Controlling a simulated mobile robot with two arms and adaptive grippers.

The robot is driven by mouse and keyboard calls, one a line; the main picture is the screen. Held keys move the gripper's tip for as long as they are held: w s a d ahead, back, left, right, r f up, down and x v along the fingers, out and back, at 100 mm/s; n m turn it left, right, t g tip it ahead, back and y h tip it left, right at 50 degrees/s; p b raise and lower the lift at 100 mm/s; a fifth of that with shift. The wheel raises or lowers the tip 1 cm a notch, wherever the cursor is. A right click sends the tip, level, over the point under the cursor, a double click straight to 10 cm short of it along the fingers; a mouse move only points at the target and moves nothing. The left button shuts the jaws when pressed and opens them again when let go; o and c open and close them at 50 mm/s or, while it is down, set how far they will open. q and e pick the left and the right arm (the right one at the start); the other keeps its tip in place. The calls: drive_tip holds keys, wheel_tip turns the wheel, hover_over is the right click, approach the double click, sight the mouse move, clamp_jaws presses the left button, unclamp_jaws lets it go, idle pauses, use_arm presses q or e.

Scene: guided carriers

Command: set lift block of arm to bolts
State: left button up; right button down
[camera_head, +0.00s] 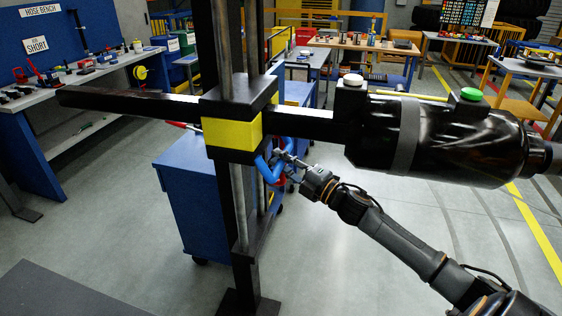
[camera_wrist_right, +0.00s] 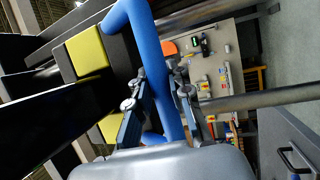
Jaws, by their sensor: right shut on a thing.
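The lift block (camera_head: 232,136) is a black block with a yellow band, set around the upright post and rods in the middle of the head view. In the right wrist view its yellow band (camera_wrist_right: 88,50) shows at the upper left. A blue curved handle (camera_head: 266,172) sticks out from the block's lower right. My right gripper (camera_head: 285,168) is at this handle. In the right wrist view its fingers (camera_wrist_right: 160,105) lie on both sides of the blue handle (camera_wrist_right: 160,60), shut on it. I cannot make out bolts. My left gripper is not in view.
A black horizontal arm (camera_head: 130,104) passes through the block, with a large black cylinder (camera_head: 430,140) on its right side. A blue cabinet (camera_head: 190,200) stands behind the post. Benches line the back.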

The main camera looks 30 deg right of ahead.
drive_tip(key=c, duration=1.3)
unclamp_jaws()
drive_tip(key=shift+o, duration=0.5)
drive_tip(key=shift+s, duration=0.15)
drive_tip(key=v, duration=1.2)
